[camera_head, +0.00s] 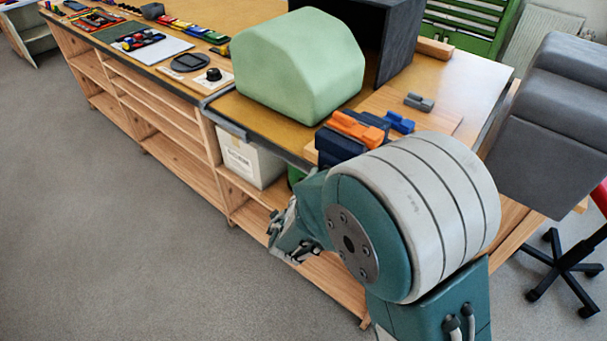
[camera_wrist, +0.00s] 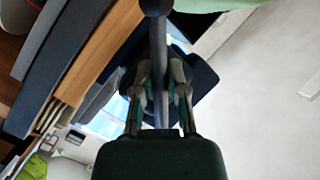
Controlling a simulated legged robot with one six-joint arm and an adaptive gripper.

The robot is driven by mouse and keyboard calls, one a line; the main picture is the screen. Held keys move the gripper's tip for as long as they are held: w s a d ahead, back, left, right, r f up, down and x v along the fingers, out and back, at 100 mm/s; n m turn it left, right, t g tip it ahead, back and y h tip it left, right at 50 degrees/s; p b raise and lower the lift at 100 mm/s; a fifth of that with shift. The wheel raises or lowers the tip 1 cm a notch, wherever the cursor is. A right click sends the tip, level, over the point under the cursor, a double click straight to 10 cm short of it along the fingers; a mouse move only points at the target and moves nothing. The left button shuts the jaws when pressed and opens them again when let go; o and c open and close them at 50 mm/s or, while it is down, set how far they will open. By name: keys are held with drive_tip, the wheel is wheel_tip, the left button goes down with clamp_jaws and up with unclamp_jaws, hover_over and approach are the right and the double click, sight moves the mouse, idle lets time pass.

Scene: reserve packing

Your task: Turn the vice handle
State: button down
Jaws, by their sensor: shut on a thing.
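The vice (camera_head: 338,149) is dark blue with orange parts on top and sits at the front edge of the wooden bench. Its handle (camera_wrist: 159,42) is a grey bar with a dark round knob at the top of the wrist view. My gripper (camera_wrist: 161,92) is shut on the handle, one finger on each side of the bar. A dark blue part of the vice (camera_wrist: 203,76) shows behind the right finger. In the head view my gripper (camera_head: 285,238) hangs in front of the bench, below its top. My arm hides the handle there.
Blue (camera_head: 399,123) and grey (camera_head: 419,102) small blocks lie to the right. A white box (camera_head: 250,160) sits on the shelf below. The floor (camera_head: 110,240) on the left is clear.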

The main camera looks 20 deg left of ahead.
drive_tip(key=shift+d+n, duration=0.3)
drive_tip(key=shift+n, duration=0.1)
drive_tip(key=shift+w, duration=0.1)
drive_tip(key=c, duration=0.7)
unclamp_jaws()
drive_tip(key=shift+d, duration=0.15)
drive_tip(key=shift+s+a, duration=0.2)
drive_tip(key=shift+a, duration=0.05)
drive_tip(key=s, duration=0.3)
drive_tip(key=s+r, duration=0.1)
drive_tip(key=s, duration=0.3)
drive_tip(key=s+r, duration=0.1)
drive_tip(key=s, duration=0.3)
drive_tip(key=shift+s+d, duration=0.15)
drive_tip(key=shift+o, duration=0.5)
